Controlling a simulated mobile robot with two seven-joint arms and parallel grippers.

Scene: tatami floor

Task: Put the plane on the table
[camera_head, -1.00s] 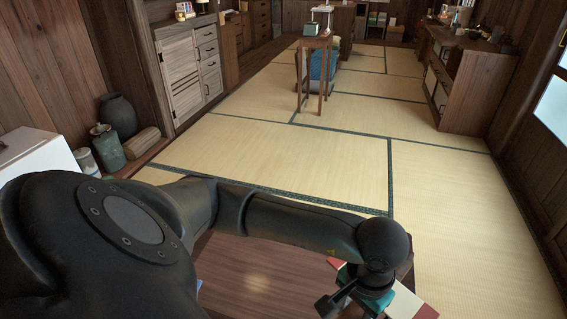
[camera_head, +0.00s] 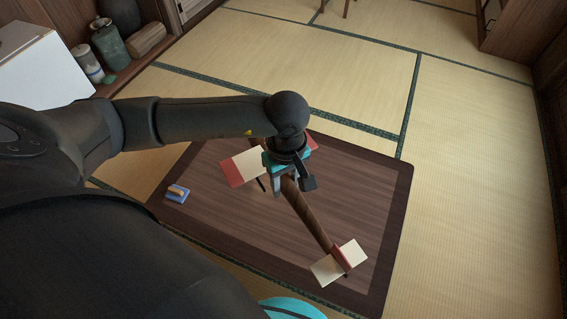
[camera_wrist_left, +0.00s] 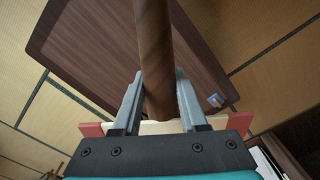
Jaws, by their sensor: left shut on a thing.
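The plane (camera_head: 312,215) is a toy with a brown wooden body, cream wings with red ends, and a cream and red tail. My left gripper (camera_head: 285,185) is shut around its body near the wings. In the left wrist view, the brown body (camera_wrist_left: 153,50) passes between the two grey fingers (camera_wrist_left: 158,95), with the wing behind them. The low dark brown table (camera_head: 395,200) lies below the plane in the head view. I cannot tell whether the plane touches it. My arm and gripper hide part of the wing. My right gripper is not in view.
A small blue item with a tan top (camera_head: 177,193) sits at the table's left side. Jars (camera_head: 108,45) and a white box (camera_head: 42,62) stand at the upper left. Tatami floor (camera_head: 480,170) is clear to the right. Most of the tabletop is bare.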

